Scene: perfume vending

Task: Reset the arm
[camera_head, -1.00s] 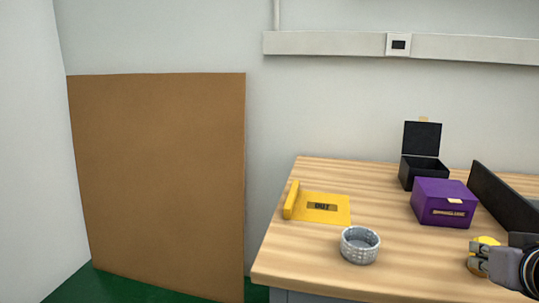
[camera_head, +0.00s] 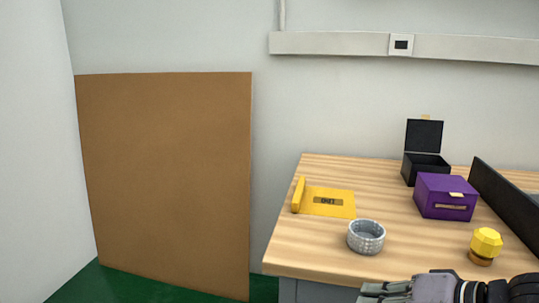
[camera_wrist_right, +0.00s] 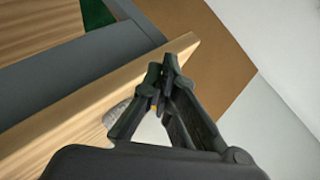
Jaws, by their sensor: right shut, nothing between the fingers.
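My right gripper (camera_head: 384,292) is at the bottom edge of the head view, in front of the table's near edge. Its fingers are shut with nothing between them; the closed fingertips also show in the right wrist view (camera_wrist_right: 168,68). A small bottle-like item with a faceted yellow top (camera_head: 486,242) stands upright on the table at the right, apart from the gripper. My left gripper is not in view.
On the wooden table (camera_head: 300,255) are a grey woven round holder (camera_head: 366,237), a yellow sign (camera_head: 328,201), a purple box (camera_head: 445,197), an open black box (camera_head: 425,165) and a dark panel (camera_head: 505,205). A brown board (camera_head: 165,180) stands left of the table.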

